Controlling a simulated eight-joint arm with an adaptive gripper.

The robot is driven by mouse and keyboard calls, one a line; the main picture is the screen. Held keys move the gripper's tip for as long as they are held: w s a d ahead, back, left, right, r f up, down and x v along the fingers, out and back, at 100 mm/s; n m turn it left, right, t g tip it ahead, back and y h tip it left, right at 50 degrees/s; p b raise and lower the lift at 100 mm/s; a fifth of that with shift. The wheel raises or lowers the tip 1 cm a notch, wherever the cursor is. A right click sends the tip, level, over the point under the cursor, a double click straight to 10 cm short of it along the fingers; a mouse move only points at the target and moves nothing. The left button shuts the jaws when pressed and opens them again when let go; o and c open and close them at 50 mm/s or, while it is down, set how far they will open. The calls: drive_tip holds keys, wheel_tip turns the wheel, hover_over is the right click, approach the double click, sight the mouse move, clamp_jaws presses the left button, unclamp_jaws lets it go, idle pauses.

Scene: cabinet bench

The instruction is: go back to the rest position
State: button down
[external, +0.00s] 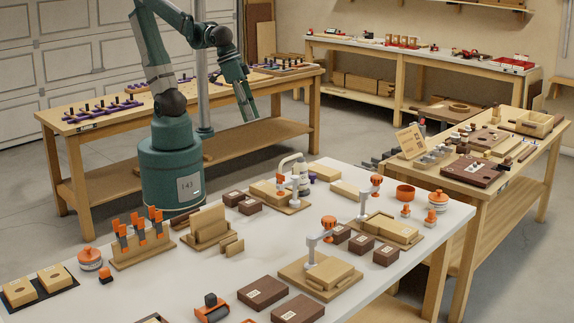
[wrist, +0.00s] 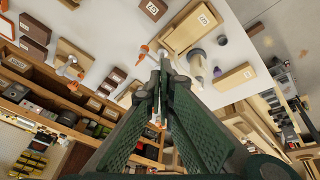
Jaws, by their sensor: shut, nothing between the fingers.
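My arm rises from its green base behind the white bench (external: 150,285) and bends over at the top. My gripper (external: 249,117) points down in the external view, well above the bench's far side and apart from everything on it. In the wrist view my gripper's two green fingers (wrist: 164,68) meet at their tips. They are shut with nothing between them. A white bottle-like thing (wrist: 196,66) shows beyond the fingertips in the wrist view; the fingers hide part of the bench behind them.
The white bench holds dark brown boxes (external: 262,293), wooden fixtures with orange-topped clamps (external: 320,277), a rack of orange-handled tools (external: 141,245) and an orange bowl (external: 405,192). A wooden table with purple parts (external: 105,111) stands behind my arm. Another wooden bench (external: 500,190) stands at right.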

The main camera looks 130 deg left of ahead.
drive_tip(key=s+d+r+m+t+h, duration=0.1)
drive_tip(key=s+d+r+m+t, duration=0.1)
drive_tip(key=d+m, duration=0.4)
drive_tip(key=shift+s+d+m+t+h, duration=0.25)
drive_tip(key=shift+s+m+t, duration=0.4)
drive_tip(key=shift+m, duration=0.55)
